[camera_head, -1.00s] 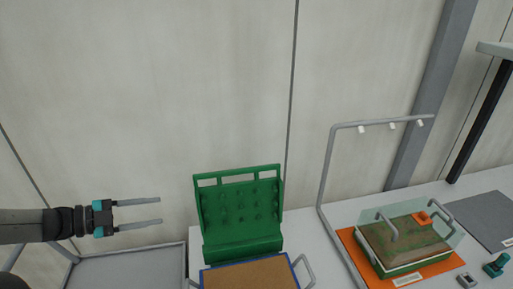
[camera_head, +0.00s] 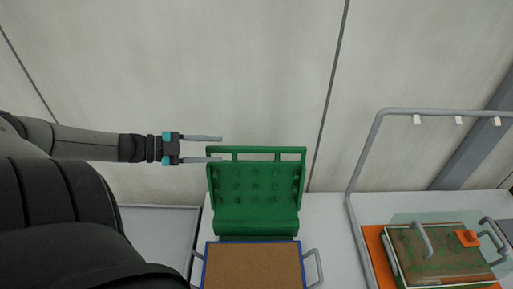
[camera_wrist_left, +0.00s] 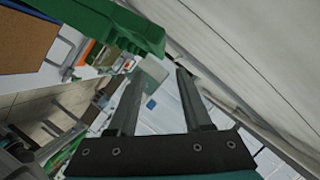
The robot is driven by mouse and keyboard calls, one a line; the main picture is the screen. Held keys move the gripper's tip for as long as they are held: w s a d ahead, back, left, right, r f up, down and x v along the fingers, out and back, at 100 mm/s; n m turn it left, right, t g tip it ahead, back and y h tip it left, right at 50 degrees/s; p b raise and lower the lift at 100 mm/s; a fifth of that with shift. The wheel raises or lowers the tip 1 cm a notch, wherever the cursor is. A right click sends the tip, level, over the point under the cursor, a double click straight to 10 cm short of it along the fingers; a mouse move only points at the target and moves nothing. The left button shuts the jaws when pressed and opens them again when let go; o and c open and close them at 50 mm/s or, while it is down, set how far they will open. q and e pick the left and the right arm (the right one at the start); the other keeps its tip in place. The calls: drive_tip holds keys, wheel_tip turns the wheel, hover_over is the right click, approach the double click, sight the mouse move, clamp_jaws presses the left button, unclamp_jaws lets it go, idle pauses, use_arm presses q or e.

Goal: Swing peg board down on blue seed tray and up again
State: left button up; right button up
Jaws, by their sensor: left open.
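The green peg board (camera_head: 255,195) stands raised at the back of the blue seed tray, its pegs facing out and a slotted bar along its top. The blue seed tray (camera_head: 204,270) lies in front of it, filled with brown soil, with a grey handle on each side. My left gripper (camera_head: 221,149) is open and empty, just left of and about level with the board's top bar. In the left wrist view the peg board (camera_wrist_left: 125,25) shows at the top, beyond the open fingers (camera_wrist_left: 158,98). My right gripper is not in view.
A grey metal frame (camera_head: 357,180) with small white nozzles rises right of the tray. Beyond it, a planted tray with handles and a clear cover (camera_head: 440,255) sits on an orange mat (camera_head: 374,250). A grey surface (camera_head: 155,235) lies at left; the wall is behind.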

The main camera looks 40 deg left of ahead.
sight(249, 149)
use_arm(q)
drive_tip(key=b+x, duration=0.4)
drive_tip(key=x, duration=0.3)
drive_tip(key=shift+w+d+f+b, duration=0.15)
drive_tip(key=shift+w+f+b, duration=0.05)
drive_tip(key=shift+b, duration=0.15)
drive_tip(key=shift+b+x, duration=0.85)
drive_tip(key=shift+x, duration=0.6)
drive_tip(key=shift+b+x, duration=0.3)
drive_tip(key=shift+x, duration=0.85)
clamp_jaws()
